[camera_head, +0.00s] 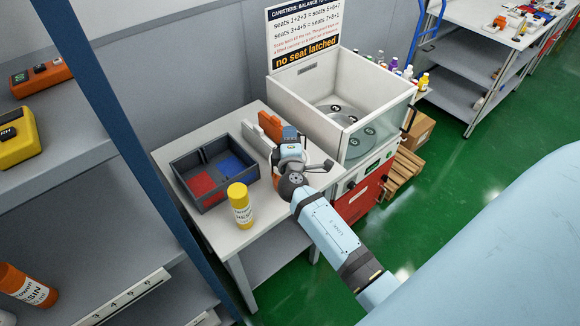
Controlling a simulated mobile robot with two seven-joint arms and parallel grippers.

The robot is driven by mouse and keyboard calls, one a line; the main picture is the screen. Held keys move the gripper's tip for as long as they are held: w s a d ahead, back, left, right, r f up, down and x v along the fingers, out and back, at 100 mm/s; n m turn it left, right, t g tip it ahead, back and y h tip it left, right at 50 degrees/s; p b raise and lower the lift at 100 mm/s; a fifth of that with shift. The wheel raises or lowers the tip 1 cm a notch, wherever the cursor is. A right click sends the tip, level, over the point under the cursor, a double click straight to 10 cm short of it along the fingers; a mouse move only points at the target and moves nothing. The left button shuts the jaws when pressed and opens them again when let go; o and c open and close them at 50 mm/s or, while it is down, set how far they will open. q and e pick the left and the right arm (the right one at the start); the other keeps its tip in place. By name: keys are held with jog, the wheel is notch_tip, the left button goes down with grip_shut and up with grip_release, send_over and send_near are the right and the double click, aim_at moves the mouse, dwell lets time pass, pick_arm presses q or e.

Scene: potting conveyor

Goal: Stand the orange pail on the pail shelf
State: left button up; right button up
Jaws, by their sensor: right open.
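An orange can labelled RESIN (28,287) stands on a lower shelf at the left, above a numbered strip (125,300). It is the only orange container that I can make out, and I cannot tell whether it is the pail. A yellow can with a RESIN label (240,207) stands upright at the front of the grey table (222,236). My right gripper (289,140) is over the table's right part, behind the yellow can and apart from it. It is open; its fingertips are partly hidden by the wrist. My left gripper is out of view.
A dark divided tray (203,199) with red and blue bottoms sits left of the gripper. An orange-and-white block (270,126) stands behind it. A white machine with a round seat plate (343,93) and warning sign (303,38) stands right. A blue post (125,140) crosses the left.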

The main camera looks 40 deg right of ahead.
jog(key=shift+s+a+r, duration=0.1)
jog(key=shift+s+a, duration=0.1)
jog(key=c, duration=0.7)
grip_shut()
jog(key=shift+r, duration=0.15)
dwell(0.3)
